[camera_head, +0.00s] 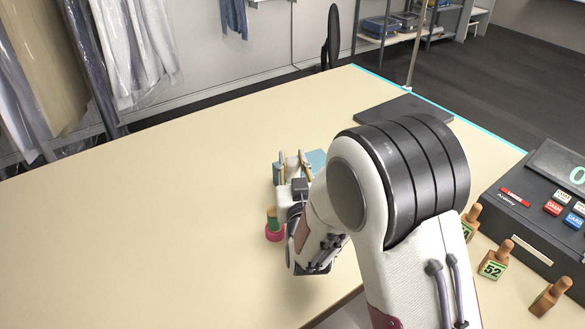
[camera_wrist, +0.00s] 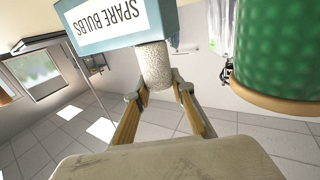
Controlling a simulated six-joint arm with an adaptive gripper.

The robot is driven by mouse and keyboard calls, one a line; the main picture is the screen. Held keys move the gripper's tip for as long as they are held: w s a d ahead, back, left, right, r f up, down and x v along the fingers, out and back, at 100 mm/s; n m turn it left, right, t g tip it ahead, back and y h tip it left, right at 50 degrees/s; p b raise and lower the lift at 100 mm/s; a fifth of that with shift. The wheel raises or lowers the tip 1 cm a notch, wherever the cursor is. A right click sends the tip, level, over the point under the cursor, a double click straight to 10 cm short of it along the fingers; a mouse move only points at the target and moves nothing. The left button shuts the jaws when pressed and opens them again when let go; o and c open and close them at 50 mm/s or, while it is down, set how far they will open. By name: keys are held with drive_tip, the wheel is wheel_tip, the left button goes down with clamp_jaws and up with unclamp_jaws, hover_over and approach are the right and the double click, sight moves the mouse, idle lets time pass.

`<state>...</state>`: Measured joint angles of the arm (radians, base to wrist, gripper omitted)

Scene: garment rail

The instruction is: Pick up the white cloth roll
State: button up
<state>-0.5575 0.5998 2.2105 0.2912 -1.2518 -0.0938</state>
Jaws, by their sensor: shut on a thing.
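The white cloth roll (camera_wrist: 153,66) shows in the wrist view as a speckled white cylinder between the two fingertips. My gripper (camera_wrist: 157,90) is shut on it, one finger on each side.
A blue box (camera_head: 316,157) labelled SPARE BULBS (camera_wrist: 112,28) is close beyond the roll. A green cylinder (camera_wrist: 280,50) is close on the right in the wrist view. A pink round thing (camera_head: 274,235) stands left of my wrist. Wooden numbered stamps (camera_head: 494,262) and a cash register (camera_head: 545,215) are at right. The table's left side is clear.

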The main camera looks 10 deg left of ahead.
sight(293, 160)
drive_tip(key=shift+r, duration=0.15)
drive_tip(key=shift+r, duration=4.9)
drive_tip(key=w+d, duration=0.2)
drive_tip(key=w, duration=0.4)
drive_tip(key=shift+w, duration=0.2)
drive_tip(key=shift+f, duration=3)
drive_tip(key=shift+f, duration=0.1)
drive_tip(key=shift+f, duration=1.8)
